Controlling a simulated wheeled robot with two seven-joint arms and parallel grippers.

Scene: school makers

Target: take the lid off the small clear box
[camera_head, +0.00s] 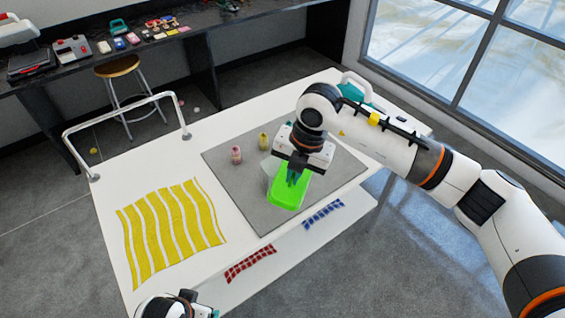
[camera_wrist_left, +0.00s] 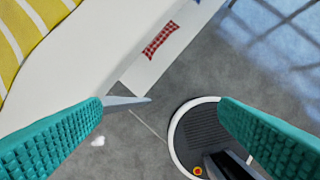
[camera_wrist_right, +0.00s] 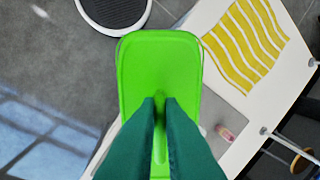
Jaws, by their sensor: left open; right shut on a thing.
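The bright green lid (camera_head: 290,193) is in the grip of my right gripper (camera_head: 298,178), over the grey mat. The right wrist view shows my right gripper's fingers (camera_wrist_right: 160,100) pinched together at the middle of the lid (camera_wrist_right: 160,60). The small clear box (camera_head: 268,168) shows as a pale see-through wall past the lid's left edge; the lid hides most of it. The lid sits offset from that wall; I cannot tell how large any gap below it is. My left gripper (camera_wrist_left: 160,108) is open and empty, near the table's front edge.
The grey mat (camera_head: 235,190) lies on the white table (camera_head: 120,190). A pink bottle (camera_head: 236,155) and a yellow bottle (camera_head: 263,141) stand behind the box. Yellow wavy strips (camera_head: 170,230) lie left. A teal case (camera_head: 352,92) is at the far right. A metal rail (camera_head: 120,112) edges the table.

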